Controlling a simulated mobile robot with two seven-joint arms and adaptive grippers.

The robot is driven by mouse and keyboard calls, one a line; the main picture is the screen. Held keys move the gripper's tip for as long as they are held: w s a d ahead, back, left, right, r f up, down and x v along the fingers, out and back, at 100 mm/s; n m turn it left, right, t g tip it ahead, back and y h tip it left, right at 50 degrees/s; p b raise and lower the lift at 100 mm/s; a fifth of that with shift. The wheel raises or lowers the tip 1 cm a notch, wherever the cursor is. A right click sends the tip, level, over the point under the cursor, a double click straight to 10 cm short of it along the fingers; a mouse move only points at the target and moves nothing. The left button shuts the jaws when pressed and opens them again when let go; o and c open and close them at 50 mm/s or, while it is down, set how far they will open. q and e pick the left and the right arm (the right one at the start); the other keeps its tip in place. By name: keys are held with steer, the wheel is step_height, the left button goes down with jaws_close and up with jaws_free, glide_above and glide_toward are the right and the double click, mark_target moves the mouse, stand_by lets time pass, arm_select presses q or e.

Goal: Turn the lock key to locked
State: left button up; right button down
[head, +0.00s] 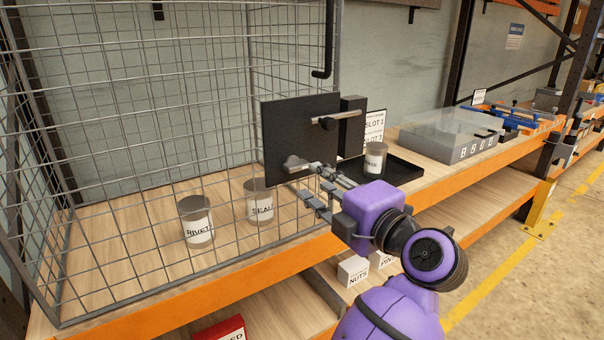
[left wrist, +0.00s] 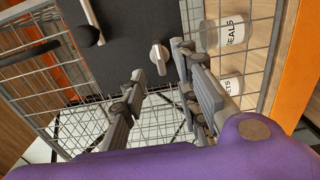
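The lock key (head: 297,163) is a small light-grey knob on the lower part of a black plate (head: 290,120) on the wire cage. In the left wrist view the key (left wrist: 159,55) stands on the dark plate (left wrist: 140,20), with its grip pointing toward the camera. My left gripper (head: 318,184) is at the plate's lower right. In the left wrist view the left gripper (left wrist: 161,65) has its fingers apart, with the key showing between the fingertips; I cannot tell whether they touch it. The right gripper is not in view.
A lever handle (head: 336,117) sits above the key. Cups labelled RIVETS (head: 196,222) and SEALS (head: 259,203) stand inside the cage. A clear-lidded box (head: 450,140) stands farther right.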

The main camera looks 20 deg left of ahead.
mark_target(301, 168)
arm_select(q)
steer(key=x, duration=0.7)
jaws_close()
